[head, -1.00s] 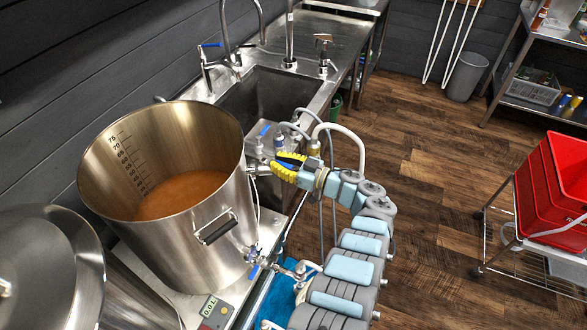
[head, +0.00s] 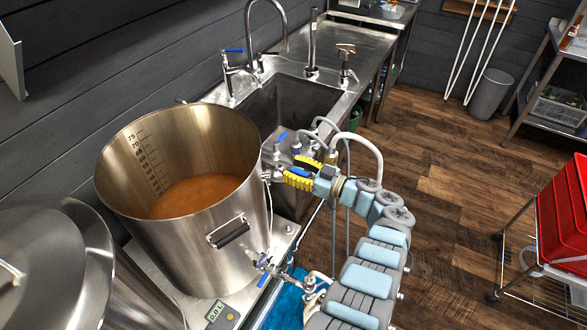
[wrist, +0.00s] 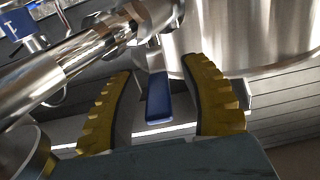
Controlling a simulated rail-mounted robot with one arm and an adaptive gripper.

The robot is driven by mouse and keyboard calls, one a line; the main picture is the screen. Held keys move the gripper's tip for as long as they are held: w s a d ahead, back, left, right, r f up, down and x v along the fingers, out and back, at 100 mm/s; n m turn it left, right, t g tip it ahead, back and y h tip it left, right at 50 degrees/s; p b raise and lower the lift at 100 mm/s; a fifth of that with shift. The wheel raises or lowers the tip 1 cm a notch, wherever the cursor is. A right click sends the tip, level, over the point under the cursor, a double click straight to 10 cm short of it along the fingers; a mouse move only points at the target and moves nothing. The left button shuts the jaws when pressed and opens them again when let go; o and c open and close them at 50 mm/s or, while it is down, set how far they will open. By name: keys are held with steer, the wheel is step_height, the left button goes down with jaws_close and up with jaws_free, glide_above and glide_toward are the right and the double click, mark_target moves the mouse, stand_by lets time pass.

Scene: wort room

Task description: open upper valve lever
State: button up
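The upper valve's blue lever (wrist: 158,98) hangs between the two fingers of my gripper (wrist: 160,100) in the wrist view. Gaps show on both sides of it, a smaller one to the right finger. My gripper's yellow fingers (head: 302,172) are open around the blue lever (head: 299,172), beside the right wall of the large steel kettle (head: 220,255). The steel valve and pipe (wrist: 75,62) run across the left of the wrist view. The fingers partly hide the lever in the head view.
A lower valve with a blue handle (head: 263,264) sits on the kettle's lower front. A hose (head: 357,140) arches just behind my gripper. The sink (head: 283,112) lies beyond. Red crates (head: 560,215) stand on a rack at right, with clear floor between.

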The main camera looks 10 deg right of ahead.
steer(key=shift+d, duration=0.15)
steer(key=v, duration=1.2)
